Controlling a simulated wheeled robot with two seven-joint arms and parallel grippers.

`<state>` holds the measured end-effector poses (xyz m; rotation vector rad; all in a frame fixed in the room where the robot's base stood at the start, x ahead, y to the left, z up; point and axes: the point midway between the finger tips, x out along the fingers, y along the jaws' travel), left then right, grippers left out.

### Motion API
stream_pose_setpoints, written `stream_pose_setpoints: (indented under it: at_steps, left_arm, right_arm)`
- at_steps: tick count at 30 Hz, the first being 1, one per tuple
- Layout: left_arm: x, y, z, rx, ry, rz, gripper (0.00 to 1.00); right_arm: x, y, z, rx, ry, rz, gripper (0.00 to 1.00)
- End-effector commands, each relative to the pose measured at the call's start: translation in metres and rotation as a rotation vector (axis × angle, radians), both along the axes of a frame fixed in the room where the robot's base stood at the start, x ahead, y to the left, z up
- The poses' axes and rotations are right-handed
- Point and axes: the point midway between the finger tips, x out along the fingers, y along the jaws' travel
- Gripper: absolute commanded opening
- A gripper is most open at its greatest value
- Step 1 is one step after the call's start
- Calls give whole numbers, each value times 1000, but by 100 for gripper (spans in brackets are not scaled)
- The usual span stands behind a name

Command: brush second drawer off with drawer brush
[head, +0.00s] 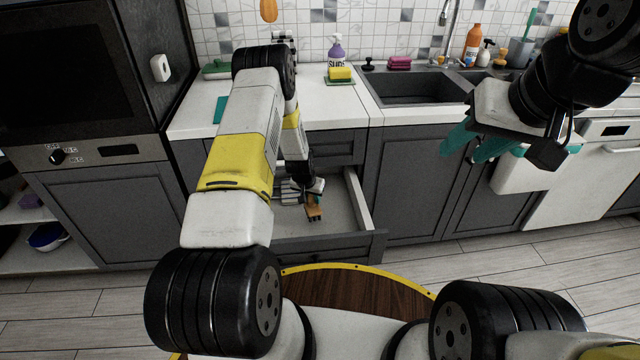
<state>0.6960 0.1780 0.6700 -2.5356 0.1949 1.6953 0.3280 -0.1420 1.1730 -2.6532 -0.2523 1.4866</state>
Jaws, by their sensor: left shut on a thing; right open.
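The second drawer (357,200) is pulled out below the counter, with a pale inside and a dark grey front. My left gripper (313,187) is down inside it, shut on the drawer brush (314,213), a small orange-brown piece low in the drawer. Whether the bristles touch the drawer floor I cannot tell. My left arm hides the drawer's left part.
Grey items (287,192) lie in the drawer beside my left gripper. The counter (345,113) above holds a purple spray bottle (337,52) and a yellow sponge (340,73). A sink (415,88) is to the right. A white bin (522,172) hangs near my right gripper.

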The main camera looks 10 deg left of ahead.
Motion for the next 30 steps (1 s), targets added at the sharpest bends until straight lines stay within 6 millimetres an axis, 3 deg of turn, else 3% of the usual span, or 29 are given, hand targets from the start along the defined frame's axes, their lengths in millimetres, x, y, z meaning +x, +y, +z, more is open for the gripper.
stream_pose_setpoints:
  at_steps: [12, 30]
  left_arm:
    - [10, 1, 33, 0, -1, 0, 0]
    - [10, 2, 33, 0, -1, 1, 0]
  right_arm:
    - [0, 0, 0, 0, 0, 0, 41]
    - [0, 0, 0, 0, 0, 0, 41]
